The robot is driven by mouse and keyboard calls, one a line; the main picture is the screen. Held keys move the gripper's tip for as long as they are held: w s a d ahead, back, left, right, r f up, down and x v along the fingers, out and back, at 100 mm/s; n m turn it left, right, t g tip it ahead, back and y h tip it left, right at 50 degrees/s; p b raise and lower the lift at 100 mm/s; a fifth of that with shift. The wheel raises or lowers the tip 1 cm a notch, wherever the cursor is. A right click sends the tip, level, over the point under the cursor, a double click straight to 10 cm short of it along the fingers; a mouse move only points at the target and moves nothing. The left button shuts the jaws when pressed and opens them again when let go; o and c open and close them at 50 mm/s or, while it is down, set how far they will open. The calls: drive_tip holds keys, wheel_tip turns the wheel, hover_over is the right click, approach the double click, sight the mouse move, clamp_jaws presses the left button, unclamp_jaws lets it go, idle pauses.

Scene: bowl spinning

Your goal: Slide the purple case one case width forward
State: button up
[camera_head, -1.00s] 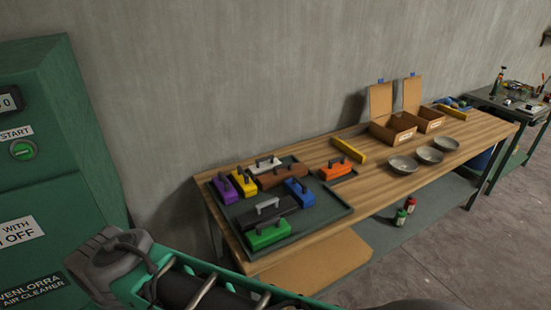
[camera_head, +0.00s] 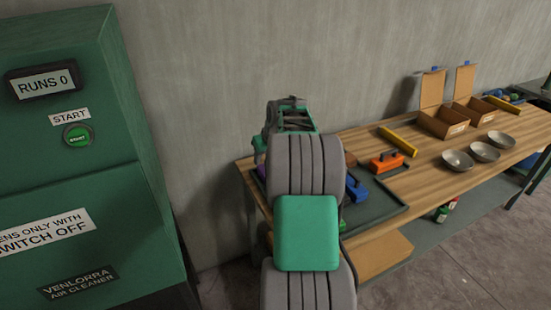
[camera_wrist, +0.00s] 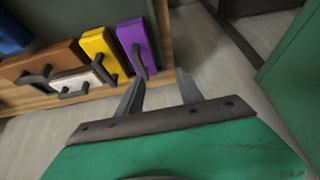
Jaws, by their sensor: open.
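The purple case (camera_wrist: 138,46) is a flat block with a dark handle, at the end of a row on the dark tray (camera_wrist: 82,14) in the wrist view. The yellow case (camera_wrist: 101,52) stands beside it, to its left in that view. My gripper (camera_wrist: 160,88) is open and empty, its two fingers pointing toward the tray edge near the purple case's handle end. I cannot tell how high it is above the tray. In the head view my arm hides nearly all of the purple case and the gripper's fingers.
On the tray are also a brown case (camera_wrist: 40,62), a white case (camera_wrist: 84,80) and a blue case (camera_head: 361,186). An orange case (camera_head: 388,161), a yellow bar (camera_head: 397,141), bowls (camera_head: 458,161) and open boxes (camera_head: 443,122) lie right. A green machine (camera_head: 84,180) stands left.

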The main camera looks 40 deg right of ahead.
drive_tip(key=w+d+f, duration=0.1)
drive_tip(key=f, duration=0.1)
drive_tip(key=w+d+f+b, duration=0.1)
drive_tip(key=d+f, duration=0.1)
drive_tip(key=f, duration=0.1)
drive_tip(key=w+d+f+b, duration=0.1)
drive_tip(key=d+f, duration=0.1)
drive_tip(key=f, duration=0.1)
drive_tip(key=shift+w+d+f, duration=0.1)
drive_tip(key=shift+d+f, duration=0.1)
drive_tip(key=shift+c, duration=0.2)
clamp_jaws()
idle(0.9)
